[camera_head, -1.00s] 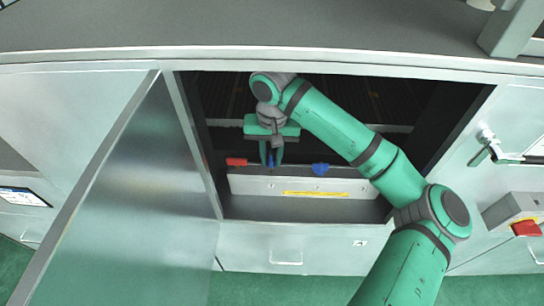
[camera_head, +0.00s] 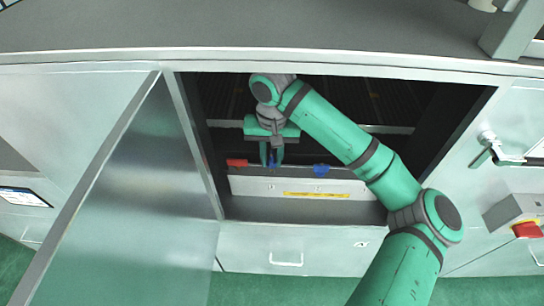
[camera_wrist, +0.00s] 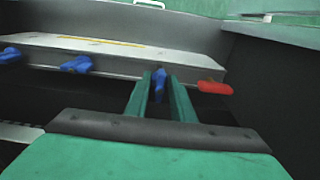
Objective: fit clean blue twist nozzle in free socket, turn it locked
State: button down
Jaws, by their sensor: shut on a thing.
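My gripper (camera_head: 272,162) is inside the open cabinet, pointing at the top edge of a pale bar (camera_head: 246,188). Its two green fingers are shut on a blue twist nozzle (camera_head: 271,159), which also shows between the fingers in the wrist view (camera_wrist: 159,79). The held nozzle is at the bar's edge; its lower end and the socket are hidden, so I cannot tell how deep it sits. A red nozzle (camera_head: 237,162) is beside it, to the left in the head view. Another blue nozzle (camera_head: 321,169) is on the bar to the right.
The wrist view shows a further blue nozzle (camera_wrist: 10,55) at its left edge. The bar carries a yellow strip (camera_head: 316,194). The open cabinet door (camera_head: 150,200) stands left of my arm. The cabinet's top edge (camera_head: 340,64) runs above it.

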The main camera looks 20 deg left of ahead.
aim_at(273, 165)
jog(key=shift+d+f, duration=0.15)
jog(key=shift+f, duration=1.45)
jog(key=c, duration=1.4)
grip_release()
jog(key=shift+c, duration=0.2)
jog(key=shift+r, duration=0.15)
jog(key=shift+s+r, duration=0.1)
jog(key=shift+r, duration=3.55)
